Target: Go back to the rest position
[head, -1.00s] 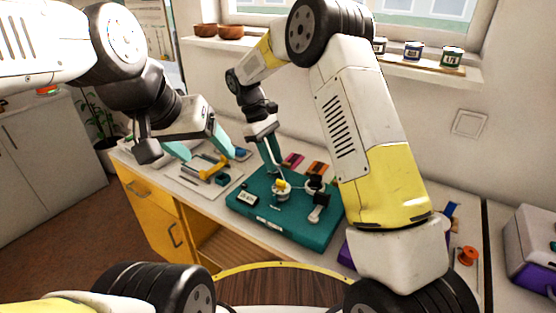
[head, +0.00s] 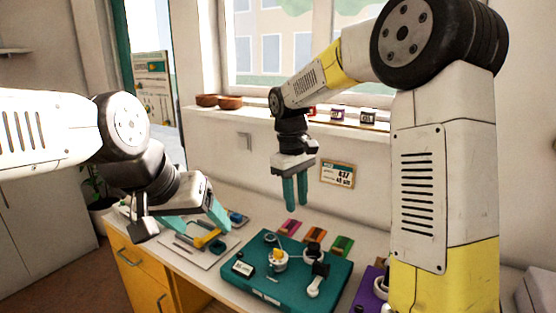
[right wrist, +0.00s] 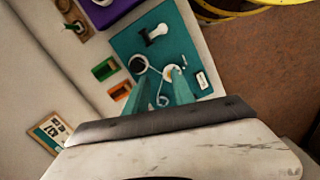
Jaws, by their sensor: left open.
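My right gripper (head: 296,207) hangs in the air above and behind the teal board (head: 335,284), fingers pointing down, apart and empty. Its two teal fingers also show in the right wrist view (right wrist: 146,82), with the board beyond them. My left gripper (head: 206,229) is low over the pale mat at the left of the counter, near a yellow-handled tool (head: 207,238). Its fingers are spread, with nothing seen held. The board bears a white spool-like part with a yellow top (head: 278,258), a round cup (head: 313,255), a dark-and-white fitting (head: 317,280) and a small label block (head: 243,268).
Orange (head: 315,235), green (head: 342,245) and pink (head: 290,227) trays lie behind the board. A purple board (head: 368,288) is at the right, partly behind my arm. A sill with bowls (head: 229,102) and jars (head: 367,116) runs behind. A small sign (head: 338,174) is on the wall.

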